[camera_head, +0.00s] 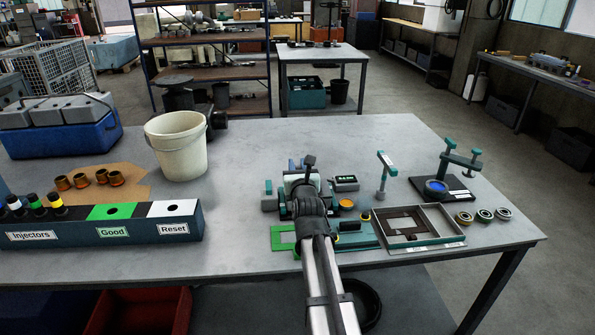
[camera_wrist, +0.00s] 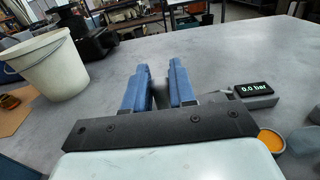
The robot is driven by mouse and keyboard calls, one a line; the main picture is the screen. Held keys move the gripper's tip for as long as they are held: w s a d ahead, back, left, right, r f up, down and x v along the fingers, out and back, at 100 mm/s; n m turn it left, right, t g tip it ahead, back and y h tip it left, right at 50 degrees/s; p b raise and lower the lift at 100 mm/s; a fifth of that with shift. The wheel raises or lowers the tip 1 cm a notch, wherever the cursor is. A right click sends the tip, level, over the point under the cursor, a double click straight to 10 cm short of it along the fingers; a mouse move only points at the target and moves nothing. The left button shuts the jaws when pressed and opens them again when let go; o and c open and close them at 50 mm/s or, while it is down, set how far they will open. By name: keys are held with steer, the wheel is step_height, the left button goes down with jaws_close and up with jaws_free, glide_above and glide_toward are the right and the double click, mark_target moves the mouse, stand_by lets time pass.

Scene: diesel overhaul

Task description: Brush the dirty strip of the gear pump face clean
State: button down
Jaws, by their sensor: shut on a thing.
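My gripper (camera_head: 294,164) points away over the middle of the bench. In the wrist view its two blue fingers (camera_wrist: 159,72) stand close together with a narrow gap. They are shut on a slim, dark, blurred thing between them, mostly hidden; I cannot tell whether it is the brush. Teal and grey parts show beside and behind my gripper in the head view. My arm covers much of them, so I cannot make out the gear pump face or its dirty strip. No separate brush shows on the bench.
A pressure display (camera_wrist: 254,89) reads 0.0 bar, with an orange-filled cup (camera_wrist: 271,140) near it. A white bucket (camera_head: 177,145) and the injector rack (camera_head: 100,234) stand left. The bench behind my gripper is clear.

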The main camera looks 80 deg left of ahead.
steer(key=shift+r, duration=2.2)
